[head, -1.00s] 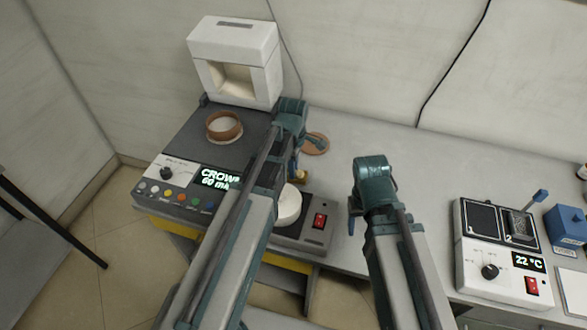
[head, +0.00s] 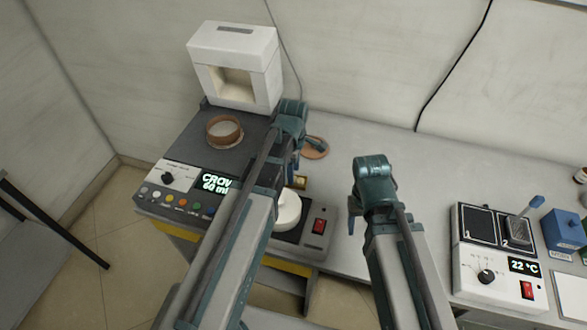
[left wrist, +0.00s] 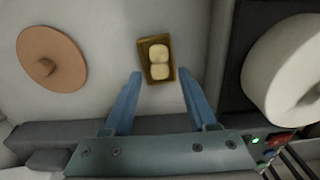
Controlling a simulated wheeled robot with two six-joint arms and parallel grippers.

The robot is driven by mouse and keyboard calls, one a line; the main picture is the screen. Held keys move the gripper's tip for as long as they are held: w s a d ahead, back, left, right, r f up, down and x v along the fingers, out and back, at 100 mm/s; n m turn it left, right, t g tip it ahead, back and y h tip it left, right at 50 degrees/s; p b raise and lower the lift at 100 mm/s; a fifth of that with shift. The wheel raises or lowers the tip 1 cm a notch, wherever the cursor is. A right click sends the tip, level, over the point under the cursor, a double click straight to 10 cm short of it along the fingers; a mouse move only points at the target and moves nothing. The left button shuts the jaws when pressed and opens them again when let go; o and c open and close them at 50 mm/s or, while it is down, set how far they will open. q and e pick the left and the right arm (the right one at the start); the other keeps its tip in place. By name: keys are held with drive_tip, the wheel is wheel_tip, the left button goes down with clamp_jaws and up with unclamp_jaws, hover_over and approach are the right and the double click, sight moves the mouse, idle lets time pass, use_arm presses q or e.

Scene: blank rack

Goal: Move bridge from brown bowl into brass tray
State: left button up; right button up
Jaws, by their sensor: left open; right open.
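The brass tray (left wrist: 144,64) lies on the bench in the left wrist view. Two joined cream lumps (left wrist: 159,61), which look like the bridge, sit in it. My left gripper (left wrist: 159,74) is open above the tray, its fingers on either side of the tray's near part, holding nothing. In the head view the tray (head: 301,183) shows partly, beside my left gripper (head: 296,168). The brown bowl (head: 225,143) stands on the dark machine top, with a pale inside and no lump visible in it. My right gripper (head: 352,222) is open and empty over the bench.
A flat brown lid with a knob (left wrist: 54,60) lies left of the tray, and a white round part (left wrist: 290,65) is at the right. A white furnace (head: 236,65) stands behind the bowl. A two-well heater (head: 500,250) stands at the right. The middle bench is clear.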

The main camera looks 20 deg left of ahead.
use_arm(q)
wheel_tip(320, 180, up, 10)
drive_tip(key=p, duration=0.9)
drive_tip(key=s+d+m, duration=0.5)
drive_tip(key=s+m, duration=0.2)
drive_tip(key=m, duration=0.3)
drive_tip(key=s+d+m+y, duration=0.1)
drive_tip(key=s+d+m, duration=0.4)
drive_tip(key=m, duration=0.6)
drive_tip(key=shift+s+d, duration=0.15)
drive_tip(key=shift+s, duration=0.7)
